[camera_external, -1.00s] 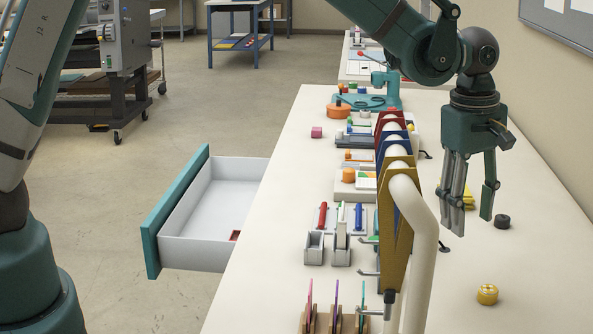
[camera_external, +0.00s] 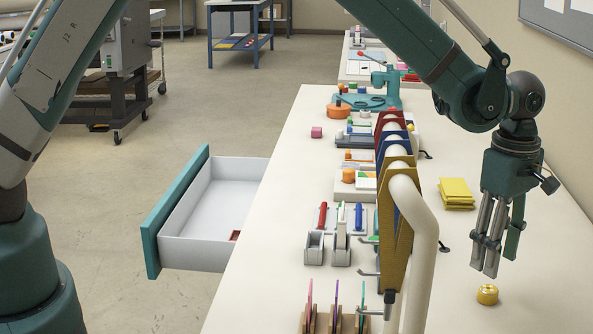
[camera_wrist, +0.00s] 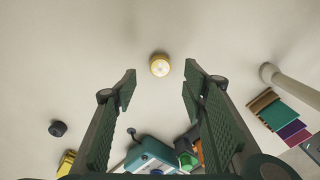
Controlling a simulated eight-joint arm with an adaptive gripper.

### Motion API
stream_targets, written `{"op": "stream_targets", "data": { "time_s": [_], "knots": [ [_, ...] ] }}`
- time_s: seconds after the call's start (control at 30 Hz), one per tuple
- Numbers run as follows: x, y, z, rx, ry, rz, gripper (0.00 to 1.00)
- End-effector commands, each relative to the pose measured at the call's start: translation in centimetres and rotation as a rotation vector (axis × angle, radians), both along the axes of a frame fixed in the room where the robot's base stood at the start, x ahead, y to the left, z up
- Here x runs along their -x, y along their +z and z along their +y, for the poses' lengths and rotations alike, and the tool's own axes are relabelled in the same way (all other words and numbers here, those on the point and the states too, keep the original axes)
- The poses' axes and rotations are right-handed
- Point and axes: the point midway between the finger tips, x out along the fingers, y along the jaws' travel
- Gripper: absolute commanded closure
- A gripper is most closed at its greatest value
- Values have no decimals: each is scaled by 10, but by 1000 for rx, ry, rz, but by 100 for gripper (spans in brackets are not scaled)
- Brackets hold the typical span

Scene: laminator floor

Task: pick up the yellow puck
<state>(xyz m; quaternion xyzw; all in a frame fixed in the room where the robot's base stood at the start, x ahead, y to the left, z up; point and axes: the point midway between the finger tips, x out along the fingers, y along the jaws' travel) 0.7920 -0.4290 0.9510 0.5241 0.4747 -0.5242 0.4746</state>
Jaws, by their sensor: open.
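The yellow puck (camera_external: 487,294) lies on the right side of the white table, near the front of the external view. It also shows in the wrist view (camera_wrist: 160,66), at upper centre, just beyond the fingertips and between their lines. My gripper (camera_external: 498,266) points down above the table, close to the puck and a little above and behind it in the external view. In the wrist view my gripper (camera_wrist: 159,82) has its fingers spread wide, with nothing between them. The puck is fully visible in both views.
A white pipe rack (camera_external: 415,260) with coloured panels (camera_external: 397,210) stands to the left. The table around the yellow puck is clear. A drawer (camera_external: 205,220) stands open at left.

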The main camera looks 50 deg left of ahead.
Motion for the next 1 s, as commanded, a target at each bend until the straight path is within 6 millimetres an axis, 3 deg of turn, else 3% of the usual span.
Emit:
{"op": "stream_targets", "data": {
  "time_s": [0.33, 0.77, 1.0],
  "knots": [
    [0, -23, 1, 0, 0, 0, 58],
    [0, -27, 1, 0, 0, 0, 58],
    [0, -47, 3, 0, -1, 0, 58]
  ]
}}
